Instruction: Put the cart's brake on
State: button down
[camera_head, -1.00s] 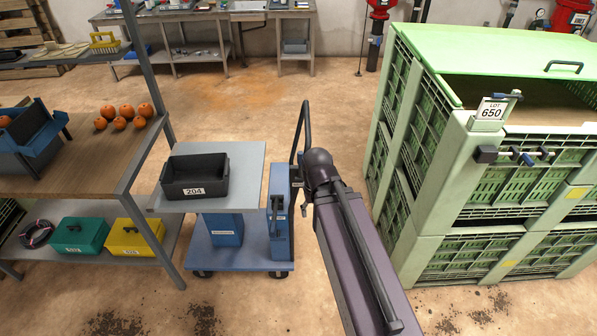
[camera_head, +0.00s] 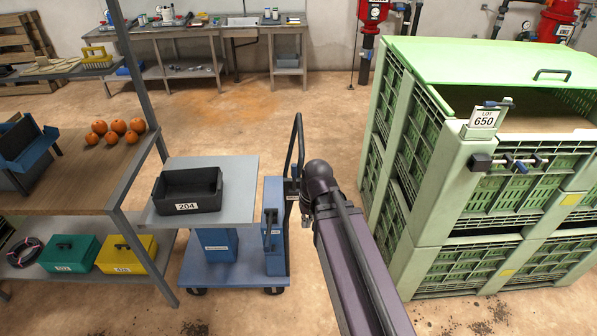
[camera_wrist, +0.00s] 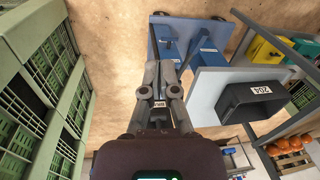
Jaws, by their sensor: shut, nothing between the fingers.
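The cart is blue, with a grey top (camera_head: 245,172) and a low blue deck (camera_head: 235,272) on casters. A blue upright post (camera_head: 275,250) at its right side carries a dark lever (camera_head: 270,225), upright; I cannot tell whether this is the brake. A black push handle (camera_head: 298,140) rises behind the post. My gripper (camera_wrist: 162,68) is shut and empty in the wrist view, pointing toward the cart's post side. In the head view my arm mostly hides it, just right of the post. Contact with the cart cannot be told.
A black bin (camera_head: 187,190) labelled 204 sits on the cart's top. A shelf with oranges (camera_head: 117,128) stands close on the left. Tall green crates (camera_head: 425,175) stand on the right. Bare floor lies between cart and crates and behind the cart.

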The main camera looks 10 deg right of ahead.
jog(key=w+f+m+y+b, duration=0.1)
jog(key=w+f+y+b, duration=0.2)
jog(key=w+y+b, duration=0.15)
jog(key=m+t+y+b, duration=0.5)
jog(key=t+y+b, duration=0.45)
jog(key=b, duration=0.35)
send_near(294, 180)
notch_tip(294, 180, up, 4)
jog(key=w+d, duration=0.3)
jog(key=shift+s+a+r+g, duration=0.1)
jog(key=shift+s+a+g, duration=0.1)
jog(key=shift+s+g, duration=0.05)
jog(key=shift+a, duration=0.1)
jog(key=shift+x, duration=5)
